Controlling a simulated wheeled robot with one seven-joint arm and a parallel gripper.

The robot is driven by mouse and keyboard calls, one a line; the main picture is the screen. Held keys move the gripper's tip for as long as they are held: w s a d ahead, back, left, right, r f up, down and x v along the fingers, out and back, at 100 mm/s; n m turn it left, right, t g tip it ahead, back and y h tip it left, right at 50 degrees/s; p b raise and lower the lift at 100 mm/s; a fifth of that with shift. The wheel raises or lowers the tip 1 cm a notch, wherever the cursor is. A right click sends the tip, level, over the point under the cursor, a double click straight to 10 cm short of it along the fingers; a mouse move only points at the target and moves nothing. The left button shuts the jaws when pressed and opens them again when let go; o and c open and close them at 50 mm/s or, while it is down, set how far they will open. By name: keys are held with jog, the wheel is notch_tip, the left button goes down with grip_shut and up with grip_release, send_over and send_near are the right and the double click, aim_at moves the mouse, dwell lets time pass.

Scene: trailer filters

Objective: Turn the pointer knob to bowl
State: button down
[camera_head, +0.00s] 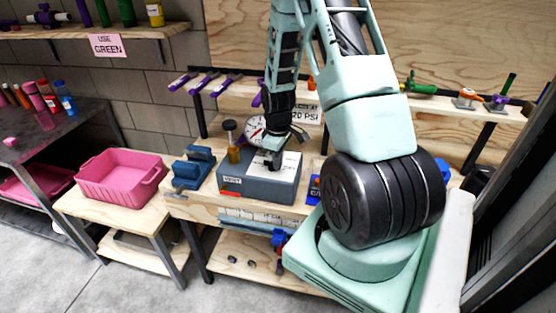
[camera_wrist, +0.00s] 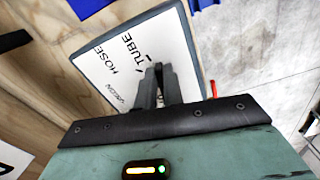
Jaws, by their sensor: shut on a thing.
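A grey-blue box (camera_head: 258,190) with a white label plate (camera_head: 290,166) on top stands on the wooden bench. The plate (camera_wrist: 112,68) also shows in the wrist view, with the words HOSE and TUBE and a smaller word I cannot read surely. I see no BOWL label. My gripper (camera_head: 272,160) reaches down onto the top of the box. In the wrist view, its fingers (camera_wrist: 158,78) are close together over the plate's edge, shut on the pointer knob, which they hide. I cannot tell which way the pointer faces.
A brass-coloured post (camera_head: 234,150) and a round gauge (camera_head: 256,128) stand behind the box. A pink bin (camera_head: 96,188) sits on a lower table further left. My arm covers the bench's right side.

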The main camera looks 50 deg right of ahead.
jog(key=m, duration=0.4)
jog(key=shift+a, duration=0.35)
jog(key=shift+w+a+m+b, duration=0.1)
jog(key=shift+a+m+b, duration=0.1)
jog(key=shift+m, duration=0.65)
jog(key=shift+a+m+b, duration=0.1)
jog(key=shift+m+b, duration=0.05)
jog(key=shift+m, duration=1)
jog(key=c, duration=1.5)
grip_release()
jog(key=shift+r, duration=0.1)
